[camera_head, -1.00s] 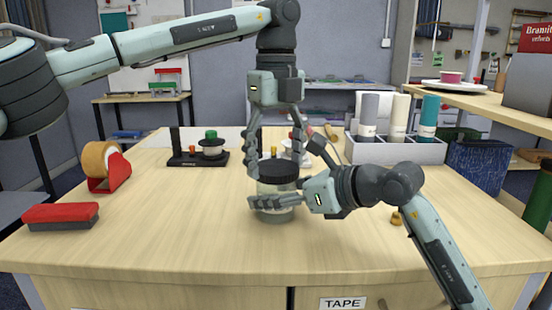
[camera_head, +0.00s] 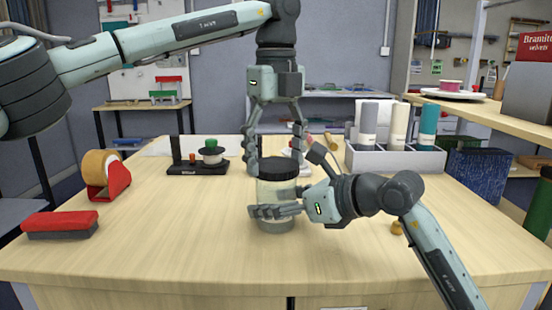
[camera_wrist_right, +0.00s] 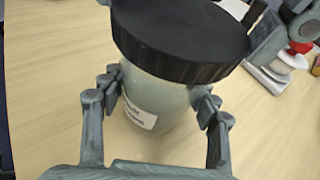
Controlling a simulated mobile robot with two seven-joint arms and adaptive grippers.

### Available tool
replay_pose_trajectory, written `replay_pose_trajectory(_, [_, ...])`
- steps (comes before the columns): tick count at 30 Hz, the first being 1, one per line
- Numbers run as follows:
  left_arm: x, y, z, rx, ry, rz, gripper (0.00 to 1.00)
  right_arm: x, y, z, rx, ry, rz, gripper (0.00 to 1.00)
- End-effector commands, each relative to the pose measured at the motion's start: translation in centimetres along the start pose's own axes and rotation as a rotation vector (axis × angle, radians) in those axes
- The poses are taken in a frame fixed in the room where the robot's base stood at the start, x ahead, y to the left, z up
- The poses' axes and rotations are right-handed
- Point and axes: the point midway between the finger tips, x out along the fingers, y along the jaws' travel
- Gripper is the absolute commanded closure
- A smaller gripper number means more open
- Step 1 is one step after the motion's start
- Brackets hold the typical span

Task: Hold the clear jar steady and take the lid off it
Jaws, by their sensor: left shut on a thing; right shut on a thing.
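The clear jar (camera_head: 274,192) stands upright on the table, with a dark ribbed lid (camera_head: 278,170) on top. In the right wrist view the jar (camera_wrist_right: 158,92) shows a white label under the lid (camera_wrist_right: 185,35). My left gripper (camera_head: 277,166) comes down from above and is shut on the lid, one finger at each side. My right gripper (camera_head: 277,211) comes in from the right and is shut on the jar's body below the lid. I see no clear gap between lid and jar; whether the lid is loosened I cannot tell.
A tape dispenser (camera_head: 118,178) and a red-topped brush (camera_head: 60,224) lie at the left. A dark stand with spools (camera_head: 198,168) is behind the jar. The front of the table is clear.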

Motion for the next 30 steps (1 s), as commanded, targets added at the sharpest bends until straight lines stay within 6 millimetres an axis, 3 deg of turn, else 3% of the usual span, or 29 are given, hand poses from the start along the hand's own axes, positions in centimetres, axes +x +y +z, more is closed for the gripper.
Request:
replay_pose_trajectory(5, [-0.1,0.0,0.0,0.000,0.000,-0.001,0.62,0.0,0.0,0.0,0.000,0.001,0.000,1.00])
replay_pose_trajectory(15, [-3.7,-0.1,0.0,0.000,0.000,-0.002,0.62,0.0,0.0,0.0,0.000,0.001,0.000,1.00])
replay_pose_trajectory(23, [-4.0,0.0,0.0,0.001,0.001,0.000,0.62,0.0,0.0,0.0,0.000,0.001,0.000,1.00])
replay_pose_trajectory(24, [-4.0,0.0,0.0,0.001,0.000,0.000,0.62,0.0,0.0,0.0,0.000,0.001,0.000,0.36])
replay_pose_trajectory(30, [-4.0,0.0,0.0,0.001,0.000,0.000,0.62,0.0,0.0,0.0,0.000,0.000,0.000,0.15])
